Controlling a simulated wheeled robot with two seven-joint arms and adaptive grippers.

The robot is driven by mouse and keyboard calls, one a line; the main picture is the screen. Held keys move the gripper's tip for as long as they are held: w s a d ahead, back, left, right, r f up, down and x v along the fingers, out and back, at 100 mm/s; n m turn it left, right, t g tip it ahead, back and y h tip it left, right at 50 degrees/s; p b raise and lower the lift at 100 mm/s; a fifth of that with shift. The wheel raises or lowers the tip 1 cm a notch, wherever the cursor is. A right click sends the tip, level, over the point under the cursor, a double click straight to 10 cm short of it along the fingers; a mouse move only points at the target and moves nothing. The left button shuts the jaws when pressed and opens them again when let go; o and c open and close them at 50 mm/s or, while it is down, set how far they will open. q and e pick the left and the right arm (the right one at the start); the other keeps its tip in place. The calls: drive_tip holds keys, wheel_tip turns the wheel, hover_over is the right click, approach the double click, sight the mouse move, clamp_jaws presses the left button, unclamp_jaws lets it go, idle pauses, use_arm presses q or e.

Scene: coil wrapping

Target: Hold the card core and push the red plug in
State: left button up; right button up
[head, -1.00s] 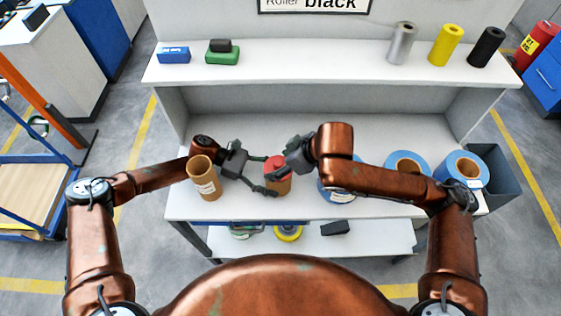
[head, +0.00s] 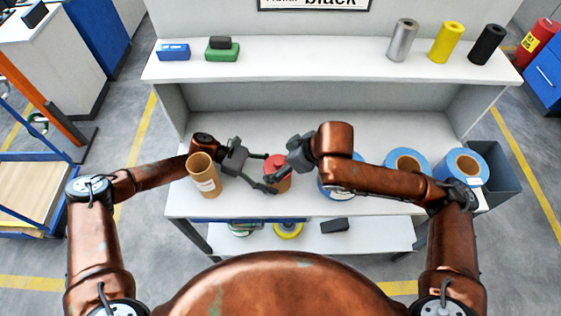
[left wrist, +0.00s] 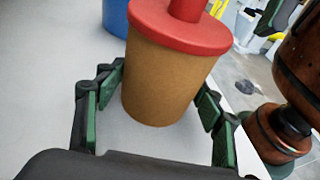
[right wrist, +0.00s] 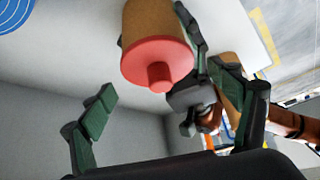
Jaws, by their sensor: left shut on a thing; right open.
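The brown card core (head: 282,186) stands upright on the white bench with the red plug (head: 276,162) on its top end. In the left wrist view, the plug's flange (left wrist: 180,28) covers the core's (left wrist: 160,85) rim and its knob sticks up. My left gripper (head: 266,173) is shut on the core, fingers on either side. My right gripper (head: 290,162) is open above the plug. In the right wrist view, the plug (right wrist: 158,65) lies between and beyond my right fingers (right wrist: 163,85). The plug's depth inside the core is hidden.
An open brown tube (head: 204,178) stands left of my left gripper. Blue rolls (head: 407,160) stand to the right, one partly behind my right arm. The upper shelf (head: 310,62) carries a blue block, a green block and coloured rolls. The bench behind my grippers is clear.

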drive_tip(key=v, duration=1.1)
drive_tip(key=shift+d+r, duration=0.2)
drive_tip(key=shift+r, duration=0.1)
drive_tip(key=shift+s, duration=0.1)
use_arm(q)
drive_tip(key=o, duration=0.9)
drive_tip(key=shift+o, duration=0.2)
